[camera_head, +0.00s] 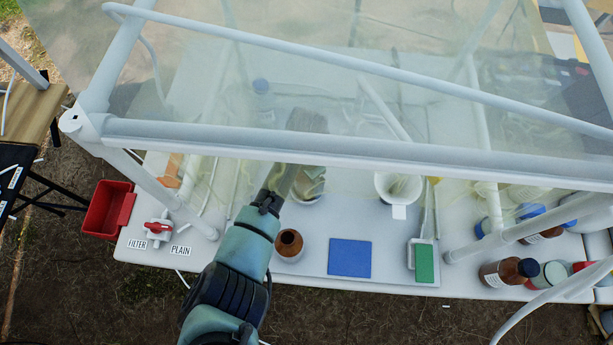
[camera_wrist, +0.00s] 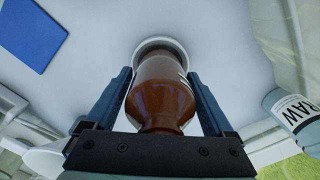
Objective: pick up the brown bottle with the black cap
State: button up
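In the head view a brown bottle with a dark cap (camera_head: 495,275) and a white label stands near the table's front edge at right. My gripper is blurred behind the clear sheet in the head view. In the wrist view my gripper (camera_wrist: 160,75) has a brown bottle (camera_wrist: 160,98) between its two fingers. The fingers lie close along both sides; I cannot tell whether they press on it. The palm hides its near end, so no cap shows. A white round rim (camera_wrist: 158,41) shows beyond its far end.
A white frame (camera_head: 330,145) with a clear sheet crosses above the table. A blue mat (camera_head: 349,258), a green block (camera_head: 424,264), a white funnel-like vessel (camera_head: 398,188) and a red bin (camera_head: 108,208) are nearby. A container marked RAW (camera_wrist: 292,108) is at right in the wrist view.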

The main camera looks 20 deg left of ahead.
grip_shut()
jog(key=shift+r, duration=0.15)
